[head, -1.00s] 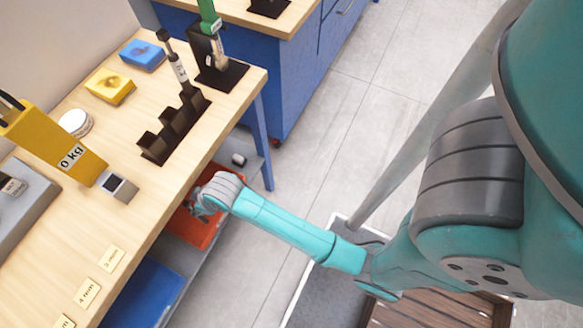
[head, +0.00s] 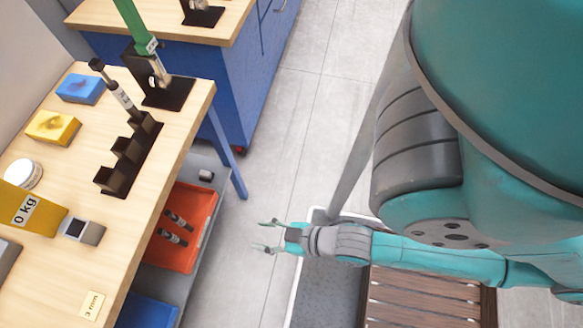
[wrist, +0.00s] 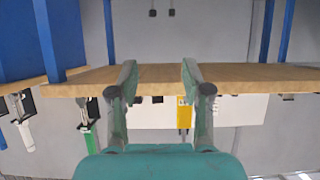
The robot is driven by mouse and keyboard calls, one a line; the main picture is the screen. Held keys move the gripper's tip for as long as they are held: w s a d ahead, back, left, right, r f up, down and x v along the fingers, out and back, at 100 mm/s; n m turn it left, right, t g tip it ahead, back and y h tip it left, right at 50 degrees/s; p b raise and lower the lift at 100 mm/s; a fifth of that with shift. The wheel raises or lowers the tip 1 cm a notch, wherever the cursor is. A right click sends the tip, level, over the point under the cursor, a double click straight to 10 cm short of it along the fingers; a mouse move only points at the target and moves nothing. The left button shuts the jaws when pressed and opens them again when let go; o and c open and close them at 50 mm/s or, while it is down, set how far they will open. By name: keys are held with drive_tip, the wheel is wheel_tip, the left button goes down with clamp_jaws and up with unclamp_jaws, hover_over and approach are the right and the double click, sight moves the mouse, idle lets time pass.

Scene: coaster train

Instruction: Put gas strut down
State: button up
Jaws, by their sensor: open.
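One strut (head: 178,219) lies above the other strut (head: 171,237) in the head view. A similar strut (head: 121,95) stands tilted in the black stepped holder (head: 128,155) on the table. My gripper (head: 266,237) is open and empty, to the right of the bin and apart from it. In the wrist view, the gripper's fingers (wrist: 158,70) are spread with nothing between them.
The wooden table (head: 150,200) holds a yellow 0 kg device (head: 25,207), a yellow block (head: 52,128) and a blue block (head: 80,88). A blue table leg (head: 226,155) stands near the bin. A blue bin (head: 150,312) is below. Grey floor (head: 290,150) is clear.

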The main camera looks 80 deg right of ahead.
drive_tip(key=s+r+t, duration=0.2)
drive_tip(key=s+r, duration=0.5)
drive_tip(key=r, duration=0.3)
drive_tip(key=shift+s+r, duration=0.15)
drive_tip(key=shift+r, duration=0.05)
drive_tip(key=shift+d, duration=0.1)
idle(0.6)
